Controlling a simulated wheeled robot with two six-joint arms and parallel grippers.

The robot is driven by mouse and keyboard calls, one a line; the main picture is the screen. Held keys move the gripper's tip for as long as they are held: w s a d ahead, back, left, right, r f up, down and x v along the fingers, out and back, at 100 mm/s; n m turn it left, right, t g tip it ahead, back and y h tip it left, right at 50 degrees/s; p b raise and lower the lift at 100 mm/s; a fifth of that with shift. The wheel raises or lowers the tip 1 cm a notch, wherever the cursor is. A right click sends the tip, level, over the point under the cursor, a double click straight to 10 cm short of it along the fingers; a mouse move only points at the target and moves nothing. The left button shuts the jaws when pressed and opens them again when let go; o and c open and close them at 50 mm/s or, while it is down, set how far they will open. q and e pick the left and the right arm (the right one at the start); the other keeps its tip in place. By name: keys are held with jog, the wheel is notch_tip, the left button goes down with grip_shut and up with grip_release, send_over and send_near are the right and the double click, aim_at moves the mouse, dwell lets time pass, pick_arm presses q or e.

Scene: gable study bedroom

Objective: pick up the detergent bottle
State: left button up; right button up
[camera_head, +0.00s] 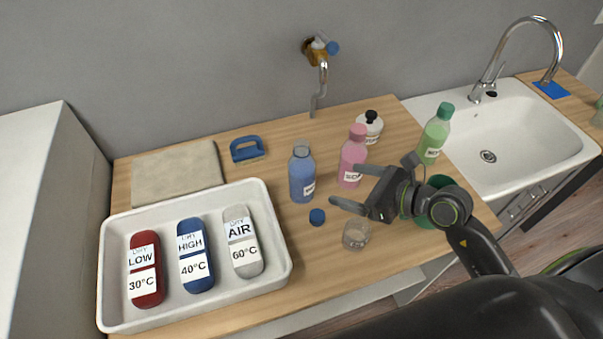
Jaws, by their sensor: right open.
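Several bottles stand upright on the wooden counter, and their labels are too small to read surely, so I cannot tell which is the detergent. A blue bottle (302,178) has a greyish neck. A pink bottle (352,160) with a pink cap stands to its right. A white bottle (369,124) with a black cap is behind, and a green bottle (435,137) stands by the sink. My right gripper (345,185) is open and empty, its fingers pointing left, close to the pink bottle; whether they touch it is unclear. My left gripper is not in view.
A white tray (277,252) holds red, blue and grey labelled pieces. A blue cap (317,216) and a clear cup (356,235) are in front.

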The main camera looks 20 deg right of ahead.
aim_at(313, 179)
jog(key=p+x, duration=0.1)
jog(key=x, duration=0.4)
jog(key=shift+r, duration=0.15)
jog(key=p+x, duration=0.1)
jog(key=x, duration=0.2)
jog(key=shift+w+a+f, duration=0.25)
jog(key=shift+a+f, duration=0.05)
jog(key=shift+w+a+f, duration=0.1)
jog(key=shift+w+a, duration=0.05)
jog(key=shift+f+p+x, duration=0.15)
jog(key=shift+p+x, duration=0.35)
jog(key=shift+x, duration=0.6)
jog(key=shift+f+p+x, duration=0.15)
jog(key=shift+p+x, duration=0.3)
jog(key=shift+x, duration=0.7)
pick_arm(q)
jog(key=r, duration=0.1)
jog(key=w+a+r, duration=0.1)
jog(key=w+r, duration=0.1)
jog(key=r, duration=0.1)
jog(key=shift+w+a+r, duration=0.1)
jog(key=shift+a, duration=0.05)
pick_arm(e)
jog(key=shift+s, duration=0.25)
jog(key=c, duration=1.3)
